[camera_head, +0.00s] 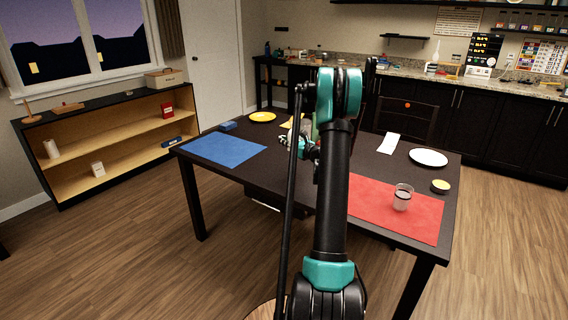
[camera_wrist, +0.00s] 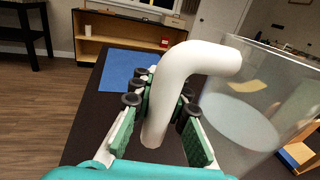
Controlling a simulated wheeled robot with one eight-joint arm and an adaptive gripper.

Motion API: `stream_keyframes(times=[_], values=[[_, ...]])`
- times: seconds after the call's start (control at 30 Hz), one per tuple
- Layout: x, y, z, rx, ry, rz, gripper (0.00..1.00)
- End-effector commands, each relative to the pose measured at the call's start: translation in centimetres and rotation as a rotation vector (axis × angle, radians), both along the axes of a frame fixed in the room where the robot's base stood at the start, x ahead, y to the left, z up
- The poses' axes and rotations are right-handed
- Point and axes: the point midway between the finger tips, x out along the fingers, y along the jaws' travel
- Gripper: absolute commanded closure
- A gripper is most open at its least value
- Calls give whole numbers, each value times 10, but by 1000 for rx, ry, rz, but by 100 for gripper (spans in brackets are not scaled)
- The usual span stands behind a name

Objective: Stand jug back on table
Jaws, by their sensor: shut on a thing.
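The jug (camera_wrist: 262,95) is a clear vessel with a thick white handle (camera_wrist: 183,70), at the right of the wrist view. It looks roughly upright, with a pale oval surface inside. My gripper (camera_wrist: 163,103) has its green-padded fingers on both sides of the handle's lower part and is shut on it. Whether the jug's base touches the dark table (camera_head: 262,178) cannot be told. In the head view my arm hides most of the jug and gripper, which are near the table's far middle.
A blue mat (camera_head: 224,149) lies at the left and a red mat (camera_head: 420,222) at the front right, with a clear glass (camera_head: 402,197) on it. A yellow plate (camera_head: 262,117), white plate (camera_head: 428,157), white napkin (camera_head: 388,143) and small bowl (camera_head: 440,186) also rest on the table.

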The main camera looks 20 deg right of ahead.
Motion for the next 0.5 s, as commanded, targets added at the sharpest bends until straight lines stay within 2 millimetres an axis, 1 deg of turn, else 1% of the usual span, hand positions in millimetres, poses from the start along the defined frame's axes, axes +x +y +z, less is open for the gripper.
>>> stream_keyframes(times=[0.03, 0.2, 0.33, 0.5], values=[[1, 0, -12, 0, 0, 0, 100], [0, 0, -47, 0, 0, 0, 100], [0, 0, -64, 0, -1, 0, 100], [0, 0, -73, 0, 0, 0, 100]])
